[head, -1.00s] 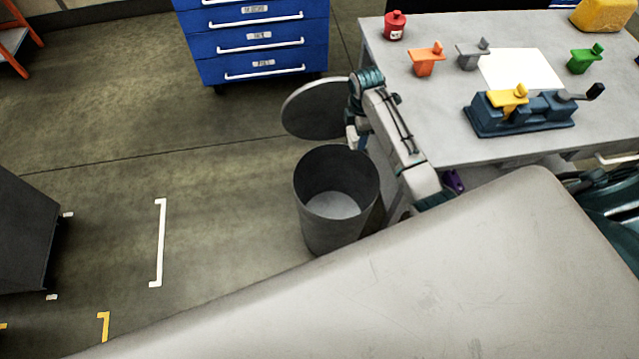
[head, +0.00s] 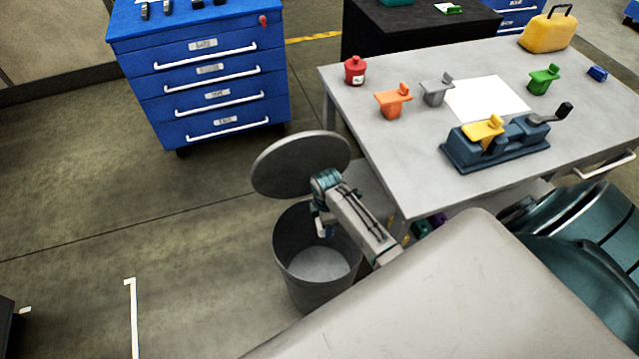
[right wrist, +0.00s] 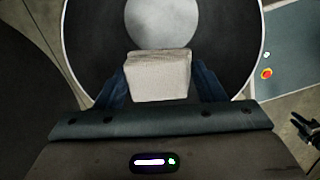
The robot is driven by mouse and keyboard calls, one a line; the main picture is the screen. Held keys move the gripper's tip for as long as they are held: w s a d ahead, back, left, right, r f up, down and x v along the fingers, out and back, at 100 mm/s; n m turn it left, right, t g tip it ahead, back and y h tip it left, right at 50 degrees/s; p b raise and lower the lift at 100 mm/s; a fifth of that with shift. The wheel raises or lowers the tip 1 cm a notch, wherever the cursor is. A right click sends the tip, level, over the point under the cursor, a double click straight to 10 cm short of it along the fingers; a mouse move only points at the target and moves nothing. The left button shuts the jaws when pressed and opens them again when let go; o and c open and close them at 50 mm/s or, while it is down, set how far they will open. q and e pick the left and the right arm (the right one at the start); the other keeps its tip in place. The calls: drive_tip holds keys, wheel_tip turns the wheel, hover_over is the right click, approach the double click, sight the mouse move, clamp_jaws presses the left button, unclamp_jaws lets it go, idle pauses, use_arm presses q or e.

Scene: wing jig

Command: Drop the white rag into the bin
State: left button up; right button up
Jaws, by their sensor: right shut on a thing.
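The white rag (right wrist: 160,76) is a pale folded block between the two dark blue fingers of my right gripper (right wrist: 160,84) in the right wrist view. The gripper is shut on it. Behind the rag, the round grey bin (right wrist: 75,45) shows its dark inner wall and lighter floor. In the head view the open-topped bin (head: 290,262) stands on the floor left of the table, with a round grey lid (head: 300,164) raised at its back. My right gripper (head: 321,229) hangs over the bin's mouth there; the rag is hard to make out. My left gripper is not in view.
The grey table (head: 415,180) stands close right of the bin, with a red canister (head: 355,70), coloured blocks and a blue crank fixture (head: 497,142) on top. A blue drawer cabinet (head: 205,85) stands behind. Floor left of the bin is clear.

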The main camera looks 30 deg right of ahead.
drive_tip(key=shift+f, duration=0.35)
drive_tip(key=o, duration=1)
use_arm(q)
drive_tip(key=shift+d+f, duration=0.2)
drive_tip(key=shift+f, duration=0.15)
use_arm(e)
drive_tip(key=shift+o, duration=0.2)
drive_tip(key=shift+r, duration=0.2)
use_arm(q)
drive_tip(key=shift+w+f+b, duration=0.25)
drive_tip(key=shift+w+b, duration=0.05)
drive_tip(key=shift+b, duration=0.05)
use_arm(e)
wheel_tip(320, 180, up, 10)
drive_tip(key=shift+r, duration=0.25)
drive_tip(key=shift+s, duration=0.1)
